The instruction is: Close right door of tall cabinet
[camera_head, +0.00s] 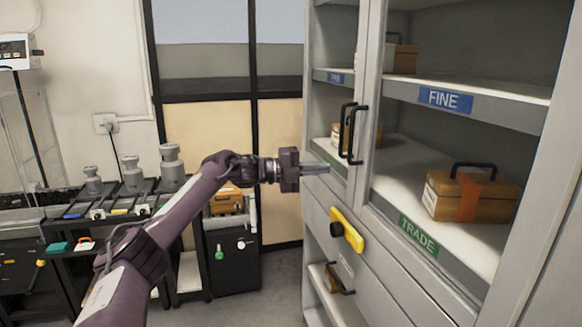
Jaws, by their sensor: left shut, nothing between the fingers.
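The tall grey cabinet (391,300) stands on the right, with glazed doors above drawers and a lower open shelf. The right door (374,75) has a grey frame and a black bar handle (357,136). The left door's black handle (344,131) is close beside it. The two handles stand side by side; I cannot tell whether a small gap remains at the right door. My left gripper (325,168) is shut and empty, at the cabinet's front below and left of the handles. Whether it touches the cabinet is unclear. My right gripper is not in view.
Wooden boxes (470,196) sit on the cabinet shelves, labelled FINE (445,100) and TRADE (418,236). Grey weights (172,165) stand on a table at left. A dark cart (232,262) stands left of the cabinet; floor between is clear.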

